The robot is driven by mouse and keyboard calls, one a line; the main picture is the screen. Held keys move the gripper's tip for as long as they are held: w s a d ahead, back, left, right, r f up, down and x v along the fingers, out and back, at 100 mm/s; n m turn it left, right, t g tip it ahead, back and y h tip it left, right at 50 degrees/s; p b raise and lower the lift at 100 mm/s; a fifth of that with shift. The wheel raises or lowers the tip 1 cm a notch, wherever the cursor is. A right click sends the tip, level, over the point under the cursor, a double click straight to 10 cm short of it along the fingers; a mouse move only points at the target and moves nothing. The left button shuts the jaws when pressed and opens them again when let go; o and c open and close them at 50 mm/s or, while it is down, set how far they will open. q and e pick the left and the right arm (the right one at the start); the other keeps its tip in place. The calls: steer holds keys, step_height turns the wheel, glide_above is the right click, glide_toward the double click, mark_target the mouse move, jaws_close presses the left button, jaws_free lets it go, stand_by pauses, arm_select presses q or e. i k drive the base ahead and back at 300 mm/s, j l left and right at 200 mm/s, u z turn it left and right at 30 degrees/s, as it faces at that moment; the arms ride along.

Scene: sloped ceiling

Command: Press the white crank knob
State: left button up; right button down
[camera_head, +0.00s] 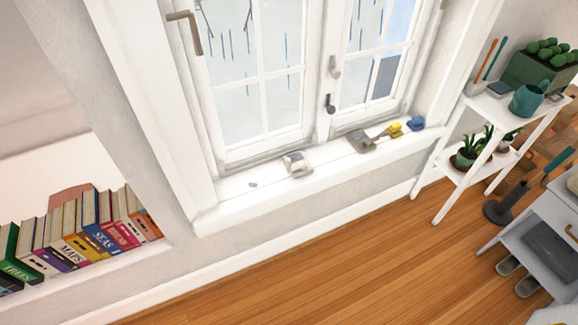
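A small off-white and grey piece (297,165), possibly the white crank knob, sits on the white window sill (235,200) below the window. It is too small to make out its exact shape. To its right on the sill is a grey crank-like piece (361,141) with a thin arm reaching toward a yellow knob (395,129). A blue knob (416,123) sits just right of the yellow one. A small grey-blue spot (253,184) lies on the sill to the left. Neither of my grippers is in view.
The window (258,105) above has a grey lever handle (187,30) and a dark handle (330,104). Books (90,230) stand in a recess at left. A white plant stand (445,165) and a grey cabinet (550,240) are at right. The wooden floor (330,270) in front is clear.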

mark_target(287, 161)
steer(key=i+l+u, duration=0.35)
steer(key=l, duration=0.25)
steer(key=i+l+u, duration=0.2)
steer(key=l, duration=0.15)
steer(key=l+u, duration=0.2)
steer(key=l, duration=0.15)
steer(key=i+l+u, duration=0.15)
steer(key=l, duration=0.2)
